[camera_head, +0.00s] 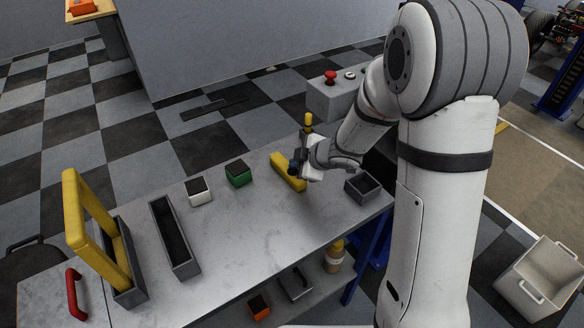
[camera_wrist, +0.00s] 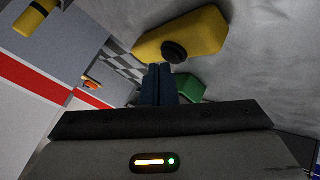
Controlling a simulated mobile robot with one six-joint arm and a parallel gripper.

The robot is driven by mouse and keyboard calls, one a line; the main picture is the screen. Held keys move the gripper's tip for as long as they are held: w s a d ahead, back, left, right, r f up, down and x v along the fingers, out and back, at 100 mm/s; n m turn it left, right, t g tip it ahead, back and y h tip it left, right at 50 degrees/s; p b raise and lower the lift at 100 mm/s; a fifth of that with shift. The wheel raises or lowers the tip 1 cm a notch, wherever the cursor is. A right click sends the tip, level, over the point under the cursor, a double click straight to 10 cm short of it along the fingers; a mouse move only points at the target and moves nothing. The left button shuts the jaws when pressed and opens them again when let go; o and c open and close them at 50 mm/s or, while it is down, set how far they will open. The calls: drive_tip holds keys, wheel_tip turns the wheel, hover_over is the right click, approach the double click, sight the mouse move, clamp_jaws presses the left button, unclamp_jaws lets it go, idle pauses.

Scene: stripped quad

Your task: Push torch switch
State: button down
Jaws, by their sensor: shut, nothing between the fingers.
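The yellow torch (camera_head: 283,166) lies on the grey worktable in the head view, with my gripper (camera_head: 293,169) at its near right side. In the wrist view the torch (camera_wrist: 205,34) fills the top middle, and its round black switch (camera_wrist: 174,52) faces my fingers. My gripper (camera_wrist: 160,70) is shut and empty, its dark blue fingertips just below and slightly left of the switch in the picture. I cannot tell whether they touch it. In the head view my gripper hides the switch.
A small grey open box (camera_head: 362,187) stands to the right. A yellow-topped item (camera_head: 308,120) is behind my gripper.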

drive_tip(key=shift+r, duration=0.15)
wheel_tip(320, 180, up, 6)
drive_tip(key=p, duration=0.6)
